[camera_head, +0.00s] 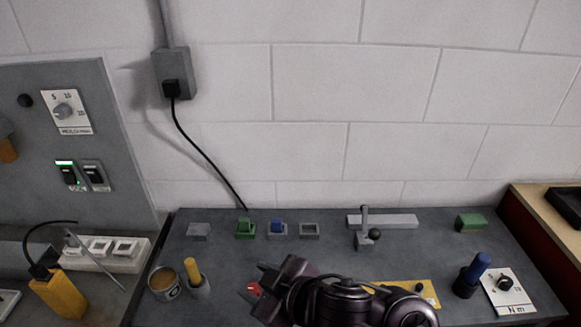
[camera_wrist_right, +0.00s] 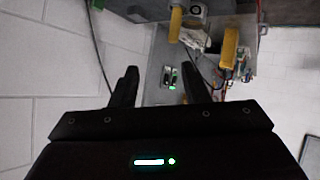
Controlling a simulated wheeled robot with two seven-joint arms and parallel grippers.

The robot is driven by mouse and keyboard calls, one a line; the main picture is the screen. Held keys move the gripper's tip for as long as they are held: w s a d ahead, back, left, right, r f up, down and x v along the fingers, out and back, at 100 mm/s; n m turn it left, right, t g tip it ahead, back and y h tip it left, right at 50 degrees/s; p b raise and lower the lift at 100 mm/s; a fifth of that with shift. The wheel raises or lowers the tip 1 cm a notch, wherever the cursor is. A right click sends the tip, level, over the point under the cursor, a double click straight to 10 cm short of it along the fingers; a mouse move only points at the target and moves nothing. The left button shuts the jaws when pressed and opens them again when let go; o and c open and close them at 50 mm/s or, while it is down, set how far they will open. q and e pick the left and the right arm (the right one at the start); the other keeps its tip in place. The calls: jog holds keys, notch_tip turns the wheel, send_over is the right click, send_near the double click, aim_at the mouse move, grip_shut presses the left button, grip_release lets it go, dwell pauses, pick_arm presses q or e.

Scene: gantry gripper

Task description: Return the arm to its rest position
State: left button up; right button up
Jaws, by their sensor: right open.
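My right gripper (camera_head: 262,283) is in the lower middle of the head view, over the front part of the grey bench (camera_head: 200,262). Its fingers point left and stand apart, with nothing seen between them. In the right wrist view the gripper (camera_wrist_right: 160,80) is also open and empty, its two dark fingers spread. My dark right arm covers part of a yellow plate (camera_head: 412,290) and a small red thing (camera_head: 254,288) lies close by the fingers. My left gripper is not in view.
On the bench stand a tin (camera_head: 164,284), a yellow-handled tool (camera_head: 193,272), a green block (camera_head: 245,229), a lever fixture (camera_head: 366,236), a blue-handled tool (camera_head: 477,268) and a dial plate (camera_head: 507,292). A grey panel (camera_head: 100,140) rises at left. A cable (camera_head: 205,155) hangs against the wall.

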jog(key=d+f+m+h, duration=0.2)
jog(key=d+m+h, duration=0.1)
jog(key=d, duration=0.3)
jog(key=d+f+m+h, duration=0.2)
jog(key=d+f+m, duration=0.15)
jog(key=d, duration=0.25)
jog(key=s+d+f+m+g+h, duration=0.2)
jog(key=s+d+f, duration=0.25)
jog(key=d, duration=0.25)
jog(key=s+d+f+m+g+h, duration=0.2)
jog(key=s+d+f+m, duration=0.15)
jog(key=s+d, duration=0.2)
notch_tip(320, 180, down, 31)
jog(key=s+n+g+b, duration=0.1)
jog(key=g+b, duration=0.1)
jog(key=b, duration=0.1)
jog(key=s+d+f, duration=0.2)
jog(key=s+f, duration=0.8)
jog(key=s+d+f+b, duration=0.1)
jog(key=s+d+f, duration=0.1)
jog(key=s+f, duration=0.8)
jog(key=shift+f+g, duration=0.15)
jog(key=shift+g, duration=0.25)
